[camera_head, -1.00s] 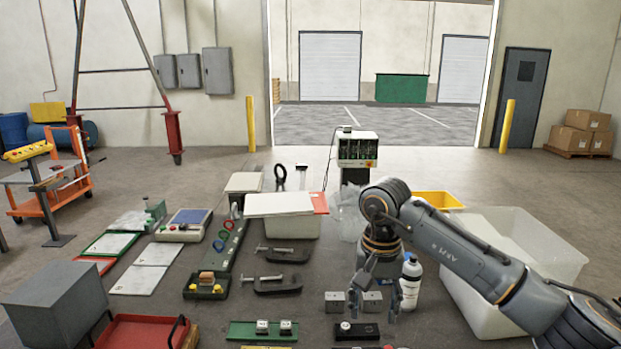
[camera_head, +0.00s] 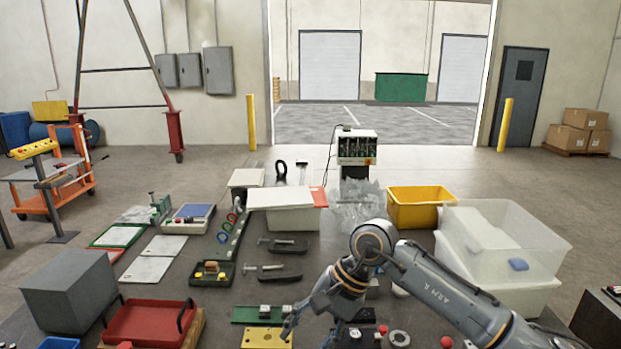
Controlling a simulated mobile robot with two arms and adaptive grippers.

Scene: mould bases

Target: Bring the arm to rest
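My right arm (camera_head: 430,285) comes in from the lower right and bends at a joint over the table. My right gripper (camera_head: 308,331) points down and to the left, low in the view. Its fingers are spread apart with nothing seen between them. It hangs close to the green plate (camera_head: 241,314) with mould blocks and the yellow plate (camera_head: 262,340); I cannot tell whether it touches either. The arm hides some small parts behind it. My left gripper is not in view.
A clear bin (camera_head: 553,250) and a yellow bin (camera_head: 420,212) stand to the right. Black clamps (camera_head: 285,275) lie left of the gripper. A red tray (camera_head: 145,322) and a grey box (camera_head: 68,290) are at lower left. Red balls (camera_head: 446,341) lie at the front.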

